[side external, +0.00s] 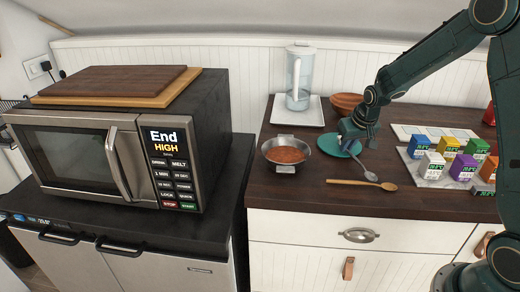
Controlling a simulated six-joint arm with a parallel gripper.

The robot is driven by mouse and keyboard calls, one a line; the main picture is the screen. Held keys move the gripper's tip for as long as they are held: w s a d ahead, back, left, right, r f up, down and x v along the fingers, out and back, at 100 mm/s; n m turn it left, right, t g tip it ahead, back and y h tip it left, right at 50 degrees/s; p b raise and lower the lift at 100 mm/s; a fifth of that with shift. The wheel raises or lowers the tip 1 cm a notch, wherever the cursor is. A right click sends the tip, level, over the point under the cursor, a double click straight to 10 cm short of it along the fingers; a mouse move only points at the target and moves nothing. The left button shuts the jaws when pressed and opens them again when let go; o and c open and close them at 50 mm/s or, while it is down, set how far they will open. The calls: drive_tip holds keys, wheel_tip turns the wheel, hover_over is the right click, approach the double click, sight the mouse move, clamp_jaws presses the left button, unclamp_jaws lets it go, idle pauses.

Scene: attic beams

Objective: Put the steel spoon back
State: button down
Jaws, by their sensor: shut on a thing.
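My gripper (351,145) is shut on the steel spoon (370,173) at its upper handle. The spoon points down and to the right, with its bowl end over the dark wooden counter, beyond the near edge of a teal round plate or mat (328,150). I cannot tell whether the spoon touches the counter or the plate. The gripper is above the plate and hides part of it and the spoon's handle end.
A steel bowl of orange-brown powder (286,153) stands left of the plate. A wooden spoon (362,184) lies in front. Several small coloured boxes (463,167) stand on a tray at right. A clear jug (299,78) and brown bowls (345,102) are behind.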

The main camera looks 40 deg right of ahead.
sight(354, 156)
drive_tip(key=c, duration=1.5)
unclamp_jaws()
drive_tip(key=shift+r, duration=0.1)
drive_tip(key=shift+r, duration=0.8)
drive_tip(key=shift+v, duration=5.75)
drive_tip(key=shift+s, duration=0.1)
